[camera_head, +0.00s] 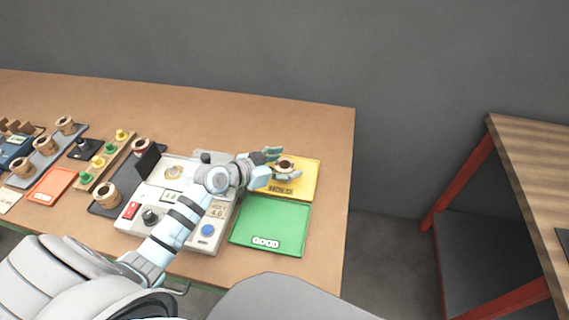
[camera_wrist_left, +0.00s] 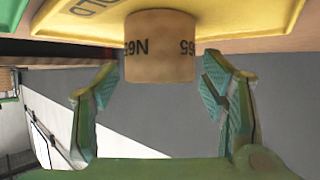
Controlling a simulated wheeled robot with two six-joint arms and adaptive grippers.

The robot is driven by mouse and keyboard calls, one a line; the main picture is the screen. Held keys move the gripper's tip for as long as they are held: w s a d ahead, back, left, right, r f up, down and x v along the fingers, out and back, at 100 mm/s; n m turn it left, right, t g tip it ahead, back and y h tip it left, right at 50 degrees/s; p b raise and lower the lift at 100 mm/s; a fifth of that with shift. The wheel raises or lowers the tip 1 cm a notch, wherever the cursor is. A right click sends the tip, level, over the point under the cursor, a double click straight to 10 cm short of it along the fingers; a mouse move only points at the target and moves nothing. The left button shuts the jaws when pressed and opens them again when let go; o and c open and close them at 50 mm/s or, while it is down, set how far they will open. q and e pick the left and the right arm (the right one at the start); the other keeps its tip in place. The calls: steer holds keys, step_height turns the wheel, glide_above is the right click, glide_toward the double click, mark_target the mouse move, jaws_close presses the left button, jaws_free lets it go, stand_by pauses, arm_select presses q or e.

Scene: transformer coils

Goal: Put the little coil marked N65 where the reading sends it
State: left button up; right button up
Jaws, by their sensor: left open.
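The tan coil marked N65 (camera_wrist_left: 160,48) stands on the yellow tray (camera_head: 309,181), with its dark centre showing in the head view (camera_head: 286,164). The tray's label ends in "OLD" in the left wrist view (camera_wrist_left: 100,8). My left gripper (camera_head: 281,167) is open. Its green fingers (camera_wrist_left: 165,88) lie on both sides of the coil, with a gap showing on each side. The test box (camera_head: 160,205) has a small display, too small to read surely, and a blue button (camera_head: 208,230). My right gripper is not in view.
A green tray marked GOOD (camera_head: 270,228) lies in front of the yellow one. More coils (camera_head: 107,193) and an orange tray (camera_head: 51,186) are to the left. The table's right edge is just past the trays. Another table (camera_head: 540,170) stands at right.

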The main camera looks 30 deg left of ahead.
arm_select(q)
steer(key=p+v, duration=0.1)
steer(key=v, duration=0.6)
steer(key=shift+s+a+r, duration=0.1)
steer(key=shift+s, duration=0.15)
steer(key=shift+w, duration=0.1)
